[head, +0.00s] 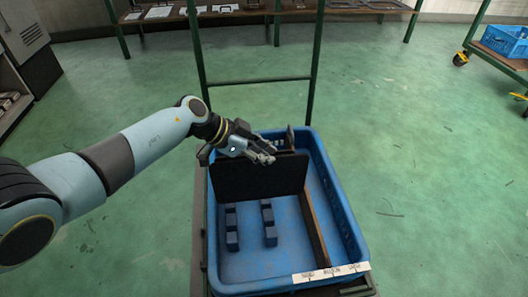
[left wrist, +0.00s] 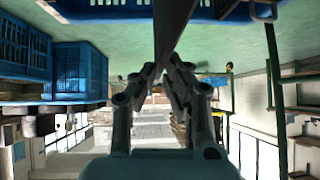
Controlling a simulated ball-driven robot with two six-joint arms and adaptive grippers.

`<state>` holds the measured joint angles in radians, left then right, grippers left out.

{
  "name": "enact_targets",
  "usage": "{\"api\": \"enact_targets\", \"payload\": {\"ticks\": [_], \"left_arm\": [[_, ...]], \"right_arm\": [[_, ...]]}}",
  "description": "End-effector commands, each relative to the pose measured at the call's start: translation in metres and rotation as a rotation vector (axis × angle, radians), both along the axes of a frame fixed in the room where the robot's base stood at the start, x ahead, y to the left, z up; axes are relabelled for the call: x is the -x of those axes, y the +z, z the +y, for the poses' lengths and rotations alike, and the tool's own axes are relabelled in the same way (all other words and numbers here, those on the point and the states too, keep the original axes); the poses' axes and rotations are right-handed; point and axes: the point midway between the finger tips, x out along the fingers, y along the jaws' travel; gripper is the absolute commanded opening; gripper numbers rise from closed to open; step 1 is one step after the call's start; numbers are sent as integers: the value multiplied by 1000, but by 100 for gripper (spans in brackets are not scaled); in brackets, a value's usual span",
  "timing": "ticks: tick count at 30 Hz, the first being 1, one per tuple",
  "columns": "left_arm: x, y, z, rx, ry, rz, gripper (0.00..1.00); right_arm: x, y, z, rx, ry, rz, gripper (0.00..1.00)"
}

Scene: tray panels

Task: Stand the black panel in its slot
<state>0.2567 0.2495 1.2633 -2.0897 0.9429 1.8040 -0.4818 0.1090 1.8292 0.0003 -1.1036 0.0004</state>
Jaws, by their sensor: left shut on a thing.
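The black panel (head: 262,182) is upright in the blue crate (head: 350,232), spanning much of its width toward the back. My left gripper (head: 266,152) is shut on the panel's top edge. In the left wrist view the fingers (left wrist: 166,72) close on the dark panel (left wrist: 174,28), seen nearly edge-on. Two rows of dark blue slot blocks, a left row (head: 232,228) and a right row (head: 269,224), stand on the crate floor in front of the panel. The panel's lower edge is near their far ends; I cannot tell whether it is in a slot. My right gripper is not in view.
A brown wooden strip (head: 315,230) runs along the right side inside the crate. White labels (head: 330,272) are on the front rim. The crate sits on a cart with a green frame (head: 312,75) behind. Another cart with a blue crate (head: 506,38) stands far right.

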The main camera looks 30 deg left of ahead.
Motion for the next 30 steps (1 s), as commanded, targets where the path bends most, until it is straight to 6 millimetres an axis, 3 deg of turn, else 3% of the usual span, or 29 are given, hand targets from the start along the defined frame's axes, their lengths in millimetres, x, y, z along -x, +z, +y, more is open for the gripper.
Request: {"api": "enact_targets", "payload": {"ticks": [8,30], "left_arm": [[0,-2,0,0,-1,1,0],[0,-32,0,1,0,1,0]], "right_arm": [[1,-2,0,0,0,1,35],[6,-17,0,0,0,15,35]]}}
